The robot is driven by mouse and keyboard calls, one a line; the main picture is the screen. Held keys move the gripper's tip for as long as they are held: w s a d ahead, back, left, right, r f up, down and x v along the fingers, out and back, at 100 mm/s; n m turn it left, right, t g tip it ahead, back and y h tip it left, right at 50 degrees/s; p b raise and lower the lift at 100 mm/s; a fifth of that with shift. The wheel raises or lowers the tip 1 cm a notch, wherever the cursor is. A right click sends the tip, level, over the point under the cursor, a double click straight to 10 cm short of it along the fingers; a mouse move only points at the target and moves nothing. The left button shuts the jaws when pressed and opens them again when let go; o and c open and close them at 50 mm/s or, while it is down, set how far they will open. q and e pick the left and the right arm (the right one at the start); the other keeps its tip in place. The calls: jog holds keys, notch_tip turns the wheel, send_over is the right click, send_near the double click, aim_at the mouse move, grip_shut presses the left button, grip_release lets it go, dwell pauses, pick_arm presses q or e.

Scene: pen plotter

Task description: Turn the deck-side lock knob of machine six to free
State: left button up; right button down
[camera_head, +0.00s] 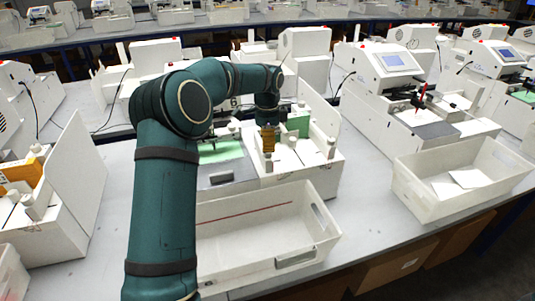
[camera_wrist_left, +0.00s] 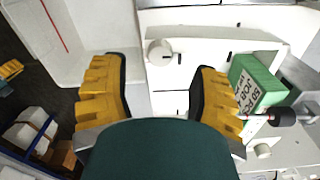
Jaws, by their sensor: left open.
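My left gripper (camera_head: 268,140) is above the white machine (camera_head: 322,165) in the middle of the bench, pointing down; a "6" shows behind my arm. In the left wrist view its yellow, dark-padded fingers (camera_wrist_left: 161,66) are spread wide with nothing held. A round white knob (camera_wrist_left: 158,52) on a pale panel shows between the fingertips, apart from both; small dark marks lie beside it. A second small white knob (camera_wrist_left: 262,151) is at lower right of that view. I cannot tell from the labels which setting the knob is at. My right gripper is out of view.
A green block (camera_wrist_left: 257,86) with lettering sits close beside the right-hand finger in the wrist view, with a dark-tipped rod near it. A white bin (camera_head: 318,249) stands at the bench front. Similar machines (camera_head: 385,70) flank this one. Bare bench (camera_head: 372,205) lies to the right.

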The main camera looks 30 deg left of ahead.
aim_at(267, 154)
pick_arm(q)
jog(key=shift+f, duration=2.25)
grip_shut()
